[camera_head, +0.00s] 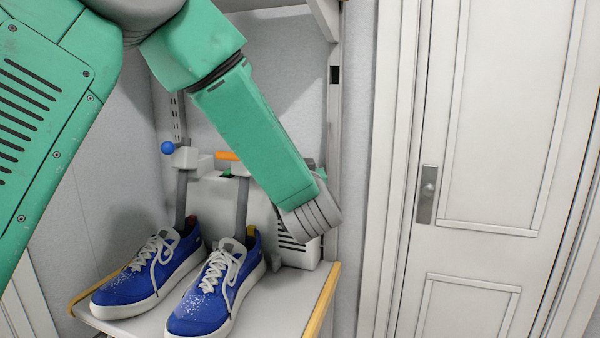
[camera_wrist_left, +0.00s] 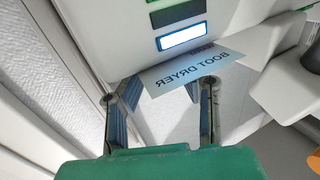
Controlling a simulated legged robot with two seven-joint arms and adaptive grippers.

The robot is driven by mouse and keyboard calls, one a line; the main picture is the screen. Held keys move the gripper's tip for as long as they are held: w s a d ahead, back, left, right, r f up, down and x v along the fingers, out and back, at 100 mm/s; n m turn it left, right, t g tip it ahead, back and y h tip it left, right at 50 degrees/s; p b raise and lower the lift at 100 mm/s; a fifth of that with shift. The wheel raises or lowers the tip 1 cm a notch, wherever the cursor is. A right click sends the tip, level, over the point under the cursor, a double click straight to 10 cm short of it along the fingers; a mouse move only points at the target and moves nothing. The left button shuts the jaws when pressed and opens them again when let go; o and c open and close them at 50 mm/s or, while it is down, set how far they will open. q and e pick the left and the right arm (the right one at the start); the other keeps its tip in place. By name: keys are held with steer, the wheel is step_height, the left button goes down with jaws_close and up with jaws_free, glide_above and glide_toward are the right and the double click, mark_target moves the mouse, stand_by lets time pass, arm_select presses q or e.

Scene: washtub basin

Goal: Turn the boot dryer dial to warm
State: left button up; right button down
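The boot dryer (camera_head: 214,193) is a pale box at the back of a shelf, with dark tubes running down into two blue shoes. My left arm crosses in front of its right side in the head view and hides part of it; the gripper's fingers are hidden there. In the left wrist view my left gripper (camera_wrist_left: 165,92) has its two fingers apart with nothing between them. I cannot make out the dial. My right gripper is not in view.
The left shoe (camera_head: 150,275) and right shoe (camera_head: 219,288) stand on the shelf (camera_head: 278,302), which has wooden edging. A blue ball (camera_head: 167,148) and an orange bar (camera_head: 228,156) are by the dryer's top. A white door (camera_head: 488,150) is at right.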

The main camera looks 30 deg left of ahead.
arm_select(q)
steer(key=shift+d, duration=0.15)
steer(key=shift+a, duration=0.35)
steer(key=c, duration=0.7)
steer(key=shift+s+a+f, duration=0.15)
steer(key=shift+s+a, duration=0.05)
steer(key=shift+a, duration=0.45)
jaws_close()
steer(key=shift+w+d, duration=0.2)
steer(key=shift+d, duration=0.2)
steer(key=shift+a+f+n+g+y+p, duration=0.1)
steer(key=shift+n+g+y+p, duration=0.2)
steer(key=shift+y+p, duration=0.1)
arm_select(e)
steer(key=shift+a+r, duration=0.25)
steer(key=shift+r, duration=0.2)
